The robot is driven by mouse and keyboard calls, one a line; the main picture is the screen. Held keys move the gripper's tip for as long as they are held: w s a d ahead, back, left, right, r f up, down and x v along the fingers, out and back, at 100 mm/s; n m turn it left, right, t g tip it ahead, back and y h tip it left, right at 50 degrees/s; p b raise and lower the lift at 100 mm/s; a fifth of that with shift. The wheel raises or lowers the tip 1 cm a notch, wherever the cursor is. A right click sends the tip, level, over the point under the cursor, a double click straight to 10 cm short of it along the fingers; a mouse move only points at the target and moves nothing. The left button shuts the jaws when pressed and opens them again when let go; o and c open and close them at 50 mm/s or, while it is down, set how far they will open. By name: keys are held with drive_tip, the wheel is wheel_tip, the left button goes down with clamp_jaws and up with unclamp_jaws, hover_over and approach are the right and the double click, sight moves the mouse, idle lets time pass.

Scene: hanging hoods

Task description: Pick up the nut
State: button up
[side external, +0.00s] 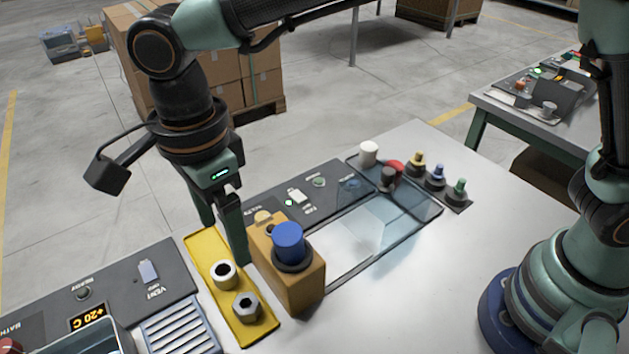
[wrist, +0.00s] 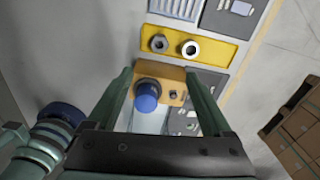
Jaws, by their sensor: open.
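The nut (side external: 246,307) is a dark grey six-sided ring lying in the shallow yellow tray (side external: 208,262), at its near end. In the wrist view the nut (wrist: 159,44) lies in the left part of the tray, beyond my fingertips. A pale round ring (side external: 223,275) lies beside it, apart from it; it also shows in the wrist view (wrist: 190,49). My gripper (side external: 225,240) is open and empty, pointing down near the tray and the orange block. In the wrist view my fingers (wrist: 158,73) frame the orange block.
The orange block (side external: 293,285) with a blue knob (side external: 289,240) stands right next to the tray. A dark panel with a vent (side external: 180,330) lies on the tray's other side. A clear glass-like cover (side external: 365,235) and several coloured knobs lie farther back. The right tabletop is bare.

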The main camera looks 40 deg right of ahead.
sight(244, 300)
wheel_tip(244, 300, down, 18)
drive_tip(key=shift+r, duration=0.1)
idle(0.5)
drive_tip(key=shift+c, duration=0.3)
clamp_jaws()
